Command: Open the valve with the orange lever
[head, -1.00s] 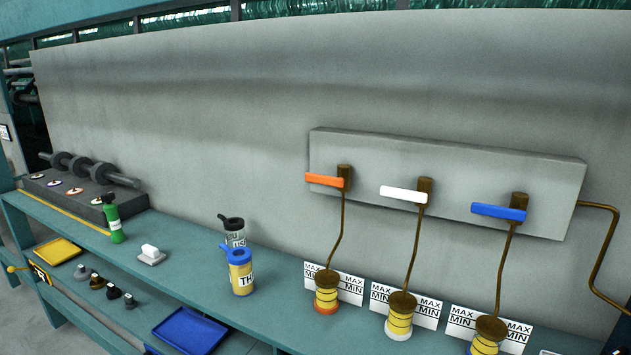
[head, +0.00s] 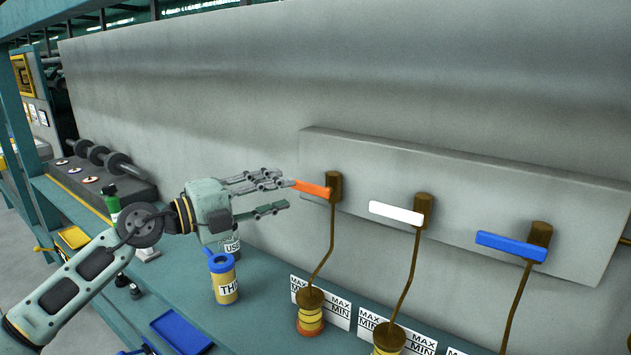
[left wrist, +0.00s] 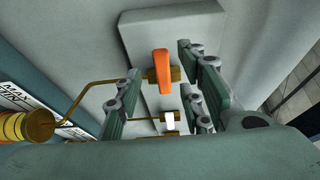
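The orange lever (head: 312,188) sticks out to the left from a brown valve body (head: 334,187) on the grey wall panel. My left gripper (head: 284,194) is open at the lever's left tip, its fingers pointing right toward the valve. In the left wrist view the orange lever (left wrist: 162,70) shows between the spread fingers (left wrist: 155,90), with a gap on both sides; I cannot tell whether a fingertip touches it. A brown pipe runs from the valve down to a yellow-banded pot (head: 310,313). My right gripper is not in view.
A white lever (head: 396,212) and a blue lever (head: 511,246) sit on valves further right on the same panel (head: 460,190). MAX/MIN cards (head: 340,312) stand behind the pots. A blue-lidded yellow bottle (head: 223,280) and a dark-lidded bottle stand on the shelf below my left arm.

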